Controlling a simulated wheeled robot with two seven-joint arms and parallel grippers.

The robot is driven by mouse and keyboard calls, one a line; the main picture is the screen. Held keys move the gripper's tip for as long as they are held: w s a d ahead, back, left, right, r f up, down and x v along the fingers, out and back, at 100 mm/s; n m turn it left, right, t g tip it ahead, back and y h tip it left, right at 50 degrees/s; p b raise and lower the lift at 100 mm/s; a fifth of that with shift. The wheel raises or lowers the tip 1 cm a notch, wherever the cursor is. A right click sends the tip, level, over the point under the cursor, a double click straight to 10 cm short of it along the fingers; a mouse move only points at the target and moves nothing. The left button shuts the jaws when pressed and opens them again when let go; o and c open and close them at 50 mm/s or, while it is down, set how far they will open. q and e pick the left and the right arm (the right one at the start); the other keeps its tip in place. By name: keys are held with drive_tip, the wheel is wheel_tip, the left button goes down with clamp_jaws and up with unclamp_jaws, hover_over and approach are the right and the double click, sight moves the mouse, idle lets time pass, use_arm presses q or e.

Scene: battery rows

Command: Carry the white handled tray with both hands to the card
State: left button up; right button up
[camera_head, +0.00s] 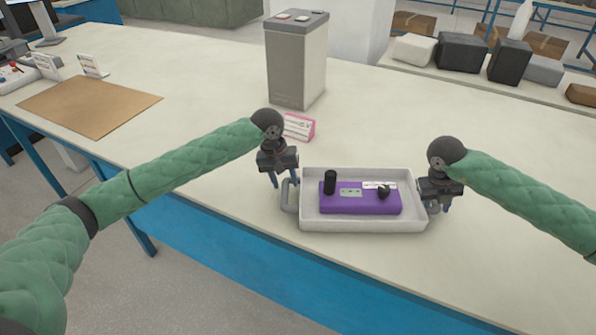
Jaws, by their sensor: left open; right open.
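The white handled tray (362,226) sits near the front edge of the table. In it lies a purple block (360,204) with a black cylinder, a black knob and pale labels on top. My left gripper (284,184) is open, fingers pointing down at the tray's left handle. My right gripper (438,206) is open at the right handle and partly hides it. I cannot tell whether the fingers touch the handles. A flat brown card (88,105) lies on the table at the far left.
A pink and white item (299,126) stands behind my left gripper. A tall grey box (296,60) stands farther back. Small white signs (91,66) stand behind the brown card. The tabletop between tray and brown card is clear, crossed above by my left arm.

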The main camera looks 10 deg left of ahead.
drive_tip(key=shift+r, duration=0.25)
use_arm(q)
wheel_tip(320, 180, up, 10)
drive_tip(key=a, duration=0.2)
drive_tip(key=shift+s, duration=0.2)
use_arm(e)
wheel_tip(320, 180, up, 11)
drive_tip(key=a, duration=0.2)
drive_tip(key=shift+s+a+r, duration=0.15)
drive_tip(key=shift+s, duration=0.05)
drive_tip(key=shift+r, duration=0.1)
use_arm(q)
drive_tip(key=a+p, duration=0.4)
drive_tip(key=a, duration=0.2)
drive_tip(key=shift+p, duration=0.4)
use_arm(e)
wheel_tip(320, 180, up, 5)
drive_tip(key=shift+f, duration=0.2)
use_arm(q)
drive_tip(key=shift+f, duration=0.1)
